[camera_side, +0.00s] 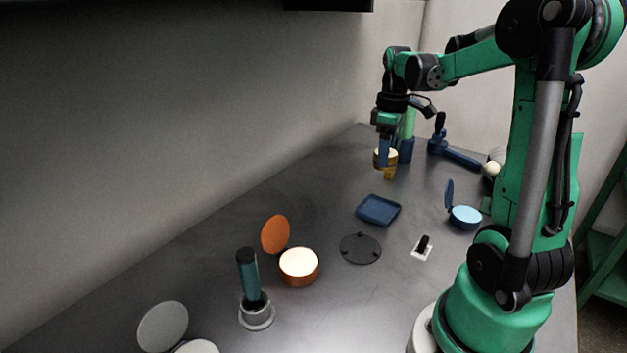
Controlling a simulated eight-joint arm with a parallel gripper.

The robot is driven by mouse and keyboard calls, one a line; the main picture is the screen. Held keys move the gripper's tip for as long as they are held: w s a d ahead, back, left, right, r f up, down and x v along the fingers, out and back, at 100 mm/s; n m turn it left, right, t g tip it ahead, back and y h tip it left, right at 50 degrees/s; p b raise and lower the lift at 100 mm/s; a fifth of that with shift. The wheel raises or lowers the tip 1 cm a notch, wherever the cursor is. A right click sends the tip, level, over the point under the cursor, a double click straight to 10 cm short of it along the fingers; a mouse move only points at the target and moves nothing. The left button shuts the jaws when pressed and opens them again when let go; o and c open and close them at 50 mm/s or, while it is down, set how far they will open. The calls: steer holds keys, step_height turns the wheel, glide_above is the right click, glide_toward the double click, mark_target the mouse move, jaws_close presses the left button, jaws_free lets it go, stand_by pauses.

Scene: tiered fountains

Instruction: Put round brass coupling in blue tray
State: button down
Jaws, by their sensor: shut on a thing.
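The round brass coupling (391,161) is at the far part of the table, in the side view. My gripper (384,150) points down and is shut on it; a blue finger overlaps its near side. A yellow part shows just below the coupling; I cannot tell whether it belongs to it or whether it touches the table. The blue tray (378,210) lies flat, nearer the camera than the gripper, and looks empty.
A blue hammer-like object (455,153) and a green post (407,128) stand close behind the gripper. A blue lidded pot (464,216) is right of the tray. A dark disc (361,249), a switch (423,247) and an orange lidded pot (299,267) lie nearer the camera.

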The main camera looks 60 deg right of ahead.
mark_target(378, 211)
step_height(378, 211, down, 11)
steer(key=shift+f, duration=0.1)
stand_by(0.3)
steer(key=shift+f, duration=0.2)
steer(key=shift+c, duration=0.5)
jaws_free()
step_height(378, 211, up, 12)
steer(key=shift+f, duration=0.1)
steer(key=shift+w+a+r, duration=0.1)
steer(key=shift+a+r, duration=0.2)
steer(key=w+a+m+t, duration=0.2)
steer(key=a+t, duration=0.5)
steer(key=a, duration=1.6)
